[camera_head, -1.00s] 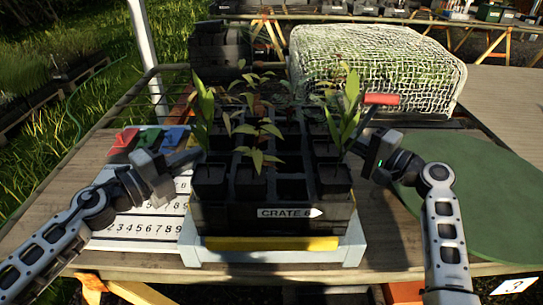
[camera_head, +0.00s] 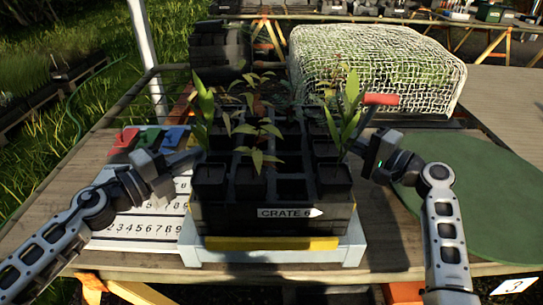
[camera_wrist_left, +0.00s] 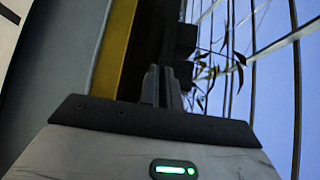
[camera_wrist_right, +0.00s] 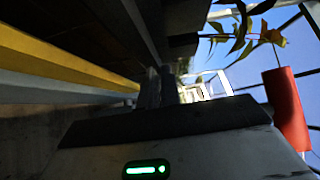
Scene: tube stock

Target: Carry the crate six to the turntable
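Crate six (camera_head: 225,219) is a black crate of potted seedlings with a white "CRATE 6" label on its front. It sits level on a white stand (camera_head: 272,255) with a yellow strip, in the middle of the table. My left gripper (camera_head: 187,158) is at the crate's left side and my right gripper (camera_head: 358,150) at its right side. In both wrist views the fingers (camera_wrist_left: 162,88) (camera_wrist_right: 160,88) are close together at the crate's dark side; they look shut on it, though the contact is partly hidden. The turntable (camera_head: 480,205) is a flat green disc to the right, empty.
A netted white cover (camera_head: 375,70) with greenery stands behind the crate. Black stacked crates (camera_head: 220,48) are at the back left. A number board (camera_head: 140,222) and red, green and blue pieces lie left. A "3" card (camera_head: 515,285) lies front right.

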